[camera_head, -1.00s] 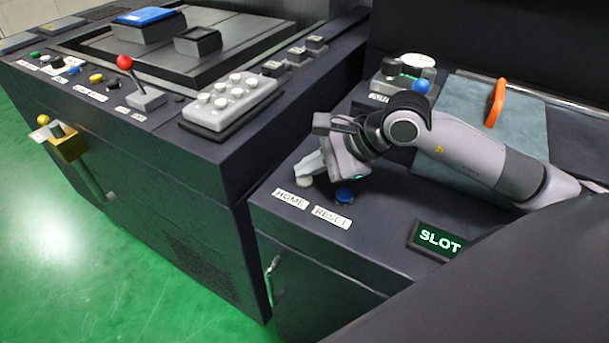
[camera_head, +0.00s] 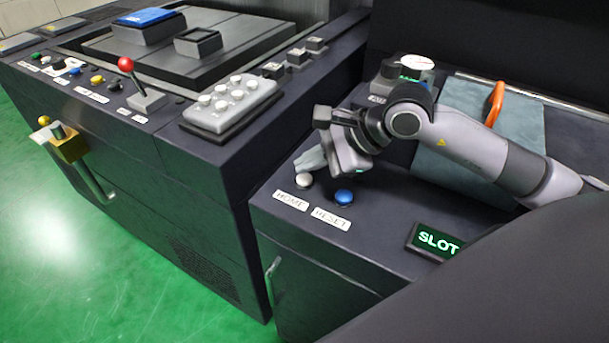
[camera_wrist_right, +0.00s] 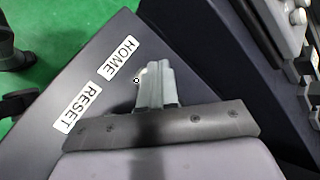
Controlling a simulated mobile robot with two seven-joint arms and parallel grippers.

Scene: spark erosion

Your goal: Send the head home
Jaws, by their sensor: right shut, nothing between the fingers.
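The white button (camera_head: 304,181) sits on the dark console top behind the HOME label (camera_head: 291,200). The blue button (camera_head: 343,197) is to its right, behind the RESET label (camera_head: 331,219). My right gripper (camera_head: 310,160) is shut and empty, with its fingers close behind and above the white button; I cannot tell whether they touch it. In the right wrist view the shut fingers (camera_wrist_right: 156,86) hide most of the white button, beside the HOME label (camera_wrist_right: 119,58). The blue button is hidden there. My left gripper is not in view.
A lit SLOT sign (camera_head: 437,241) is on the console to the right. A teal panel with an orange handle (camera_head: 495,103) lies behind my right arm. The left machine carries a grey keypad (camera_head: 229,102) and a red-knobbed lever (camera_head: 126,64).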

